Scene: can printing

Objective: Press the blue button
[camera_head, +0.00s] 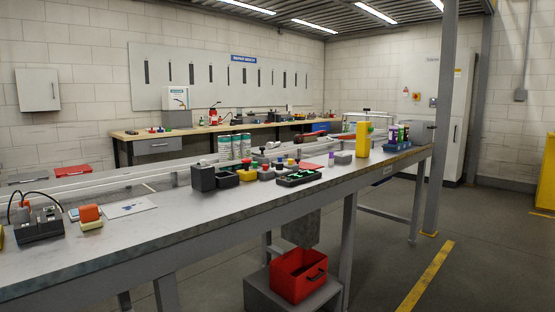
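I cannot make out a blue button for certain. A cluster of small coloured button-like parts (280,166), with red and yellow among them, stands in the middle of the long grey workbench (190,225). They are too small to tell apart clearly. A red-topped part (265,172) stands at the left of the cluster. Neither of my grippers is in the camera_head view.
A wired device (38,226) is at left. A red crate (299,276) sits below. The floor at right is clear.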

